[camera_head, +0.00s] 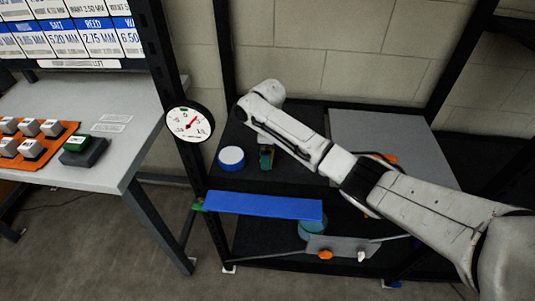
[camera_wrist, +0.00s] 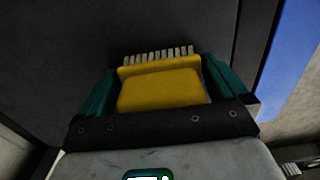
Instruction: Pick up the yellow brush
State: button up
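In the wrist view the yellow brush (camera_wrist: 160,90), with a row of pale bristles along its far edge, lies between the two green fingers of my gripper (camera_wrist: 160,80). The fingers flank it closely on both sides, with their tips beside its edges. I cannot tell whether they press on it or only stand around it. In the head view my arm reaches over the dark shelf (camera_head: 290,185). A small green and yellow item (camera_head: 266,158) shows just below the arm there, too small to tell whether it is my gripper with the brush.
A blue and white round container (camera_head: 231,158) stands on the shelf, left of the green item. A long blue board (camera_head: 265,206) lies along the shelf front. A round gauge (camera_head: 190,123) is on the post. A grey table (camera_head: 145,107) with an orange tray (camera_head: 38,152) stands left.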

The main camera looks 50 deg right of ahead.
jog(key=c, duration=0.7)
jog(key=shift+c, duration=0.2)
jog(key=shift+r, duration=0.85)
jog(key=s+r+p, duration=0.8)
jog(key=s+r, duration=0.3)
jog(key=s, duration=0.3)
jog(key=shift+r, duration=0.2)
jog(key=o, duration=0.5)
jog(key=c, duration=0.3)
